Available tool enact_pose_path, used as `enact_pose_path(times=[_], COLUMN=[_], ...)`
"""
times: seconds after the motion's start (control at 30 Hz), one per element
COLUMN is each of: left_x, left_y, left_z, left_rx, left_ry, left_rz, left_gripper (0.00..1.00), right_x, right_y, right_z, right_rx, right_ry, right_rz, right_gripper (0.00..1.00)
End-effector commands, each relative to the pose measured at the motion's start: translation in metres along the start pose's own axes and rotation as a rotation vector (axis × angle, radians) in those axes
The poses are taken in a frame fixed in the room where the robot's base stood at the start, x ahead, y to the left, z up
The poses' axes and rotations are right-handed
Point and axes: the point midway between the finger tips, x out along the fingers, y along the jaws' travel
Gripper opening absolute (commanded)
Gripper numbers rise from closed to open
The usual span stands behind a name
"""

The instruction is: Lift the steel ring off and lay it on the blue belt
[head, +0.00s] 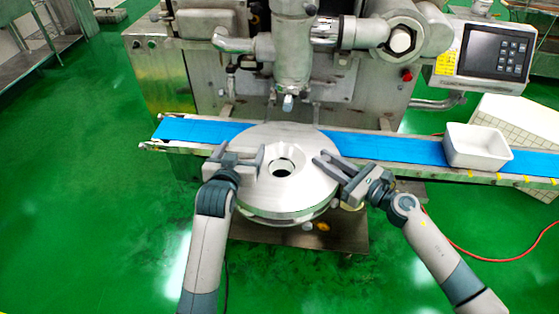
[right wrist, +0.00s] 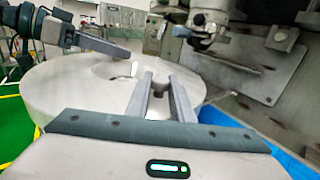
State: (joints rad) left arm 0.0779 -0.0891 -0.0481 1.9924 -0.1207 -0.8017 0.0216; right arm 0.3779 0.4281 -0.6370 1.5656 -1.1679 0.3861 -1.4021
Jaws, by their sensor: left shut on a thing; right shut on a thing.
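The steel ring (head: 300,190) is a broad, pale disc with a round hole near its middle. It appears level in front of the machine and covers part of the blue belt (head: 370,149); I cannot tell its height above what is beneath. My left gripper (head: 243,154) is shut on its left side. My right gripper (head: 321,157) is shut on its right side, with the fingers reaching inward over the top. In the right wrist view the ring (right wrist: 85,85) fills the middle, and my left gripper (right wrist: 125,50) reaches over its far side. The exact gripped spots are hidden.
A white tub (head: 477,160) stands on the belt at the right. The steel machine (head: 180,75) rises behind, and its nozzle (head: 288,100) hangs just behind the ring. A control panel (head: 495,53) is at upper right. Bare belt shows on both sides of the ring.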

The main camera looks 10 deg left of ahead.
Motion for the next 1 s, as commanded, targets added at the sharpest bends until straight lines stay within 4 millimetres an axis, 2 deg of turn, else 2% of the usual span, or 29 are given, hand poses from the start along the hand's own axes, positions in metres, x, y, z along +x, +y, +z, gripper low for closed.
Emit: enact_pose_path(times=[0.27,0.8,1.0], left_x=[-0.003,-0.013,-0.015], left_y=[0.0,-0.001,-0.001], left_z=[-0.009,-0.044,-0.049], left_rx=[0.0,0.0,0.0], left_ry=[0.002,0.002,0.002], left_rz=[-0.001,-0.001,-0.001], left_gripper=[0.33,0.33,0.33], right_x=[0.0,-0.001,-0.001], right_y=[-0.001,-0.002,-0.002], right_z=[0.009,0.046,0.051], right_rx=[0.0,-0.001,-0.001], right_ry=[-0.001,0.0,0.0], right_rz=[-0.002,-0.003,-0.003], right_gripper=[0.0,0.0,0.0])
